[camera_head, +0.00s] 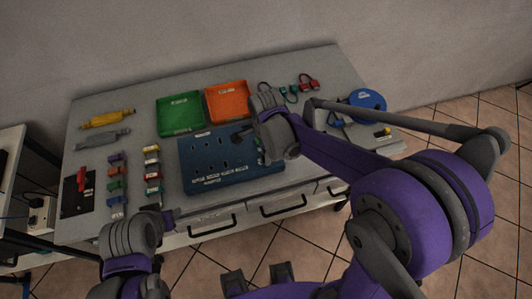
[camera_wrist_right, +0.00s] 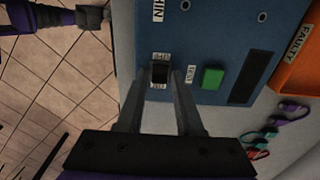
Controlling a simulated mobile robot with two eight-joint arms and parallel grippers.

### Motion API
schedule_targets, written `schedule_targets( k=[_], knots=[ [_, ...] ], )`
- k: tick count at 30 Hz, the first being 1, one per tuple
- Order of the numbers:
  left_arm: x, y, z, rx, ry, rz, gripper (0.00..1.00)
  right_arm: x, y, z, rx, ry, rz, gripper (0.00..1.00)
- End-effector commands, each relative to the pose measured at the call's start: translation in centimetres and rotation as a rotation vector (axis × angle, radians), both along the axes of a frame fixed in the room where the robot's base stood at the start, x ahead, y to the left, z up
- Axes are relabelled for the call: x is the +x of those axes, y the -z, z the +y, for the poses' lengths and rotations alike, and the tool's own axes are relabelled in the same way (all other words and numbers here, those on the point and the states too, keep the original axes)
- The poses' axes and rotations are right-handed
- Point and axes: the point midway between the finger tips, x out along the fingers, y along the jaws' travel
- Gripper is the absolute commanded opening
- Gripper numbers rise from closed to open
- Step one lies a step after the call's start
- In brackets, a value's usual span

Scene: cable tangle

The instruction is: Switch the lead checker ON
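The lead checker (camera_head: 230,165) is a blue panel with several sockets, lying on the workbench. In the right wrist view its blue face (camera_wrist_right: 205,40) shows a small black switch (camera_wrist_right: 159,73) with white labels too small to read. A green button (camera_wrist_right: 212,77) labelled TEST and a dark strip (camera_wrist_right: 250,78) lie beside it. My right gripper (camera_head: 243,134) is over the panel's far right part; in its wrist view the two fingers (camera_wrist_right: 158,84) stand apart, on either side of the switch. Contact cannot be told. My left gripper (camera_head: 170,216) is at the bench's front left edge, its fingers unclear.
A green tray (camera_head: 180,114) and an orange tray (camera_head: 228,101) stand behind the checker. Coloured leads (camera_head: 290,90) lie at the back right, near a blue reel (camera_head: 368,104). Several coloured connectors (camera_head: 152,170) line the left, beside a black plate (camera_head: 78,192) with a red lever.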

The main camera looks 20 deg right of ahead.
Motion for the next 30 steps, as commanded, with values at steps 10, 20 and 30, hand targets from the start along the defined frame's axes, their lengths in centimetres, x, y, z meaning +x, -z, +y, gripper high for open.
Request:
schedule_targets(
  k=[10,20,30],
  knots=[
    [0.0,0.0,0.0,0.000,0.000,0.000,0.50,0.0,0.0,0.0,0.000,0.000,0.000,0.00],
    [-0.6,1.7,0.0,0.000,0.000,0.011,0.50,-0.1,0.4,-0.8,0.176,0.008,0.010,0.00],
    [-0.9,3.0,0.0,0.000,0.000,0.018,0.50,0.0,0.2,-1.0,0.332,0.000,0.012,0.00]
  ],
)
